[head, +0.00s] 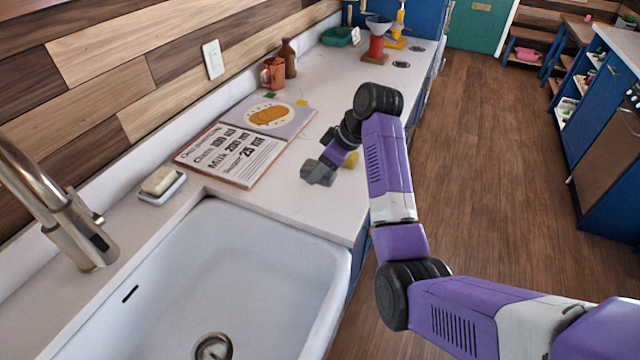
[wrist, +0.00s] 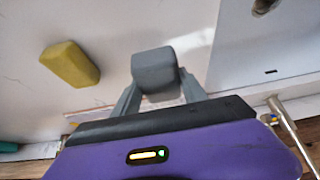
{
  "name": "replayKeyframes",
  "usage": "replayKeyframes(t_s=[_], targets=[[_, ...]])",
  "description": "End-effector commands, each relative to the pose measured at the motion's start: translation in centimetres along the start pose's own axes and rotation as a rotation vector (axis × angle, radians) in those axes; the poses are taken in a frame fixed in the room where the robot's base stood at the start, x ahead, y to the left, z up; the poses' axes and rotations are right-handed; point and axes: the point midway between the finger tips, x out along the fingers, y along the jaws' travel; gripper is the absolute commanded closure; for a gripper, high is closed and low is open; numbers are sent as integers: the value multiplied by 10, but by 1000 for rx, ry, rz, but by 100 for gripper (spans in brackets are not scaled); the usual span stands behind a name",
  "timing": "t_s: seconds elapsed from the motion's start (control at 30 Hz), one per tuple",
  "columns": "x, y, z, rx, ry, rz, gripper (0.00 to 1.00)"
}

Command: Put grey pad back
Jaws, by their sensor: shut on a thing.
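The grey pad (wrist: 154,64) is a small rounded block between the two fingers of my gripper (wrist: 158,84) in the wrist view. The fingers are shut on it from both sides. In the head view my gripper (head: 322,170) and the grey pad (head: 316,175) are over the white counter, just right of the open cookbook; the two greys partly merge. I cannot tell whether the pad touches the counter. A yellow pad (wrist: 70,64) lies apart, to the left in the wrist view. In the head view the yellow pad (head: 351,160) shows partly behind my gripper.
The white sink (head: 220,270) and tap (head: 70,220) are at the front left. A soap bar (head: 160,180) sits in its dish. The cookbook (head: 240,150) lies along the wall. An orange mug (head: 272,74) and brown bottle (head: 289,58) stand behind it.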

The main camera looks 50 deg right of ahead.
Motion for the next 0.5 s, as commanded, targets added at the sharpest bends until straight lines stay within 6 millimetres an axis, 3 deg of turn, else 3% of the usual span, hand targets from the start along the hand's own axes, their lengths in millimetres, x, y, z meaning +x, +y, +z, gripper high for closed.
replayKeyframes(t_s=[0.5], targets=[[46, 0, 27, 1, 0, -1, 82]])
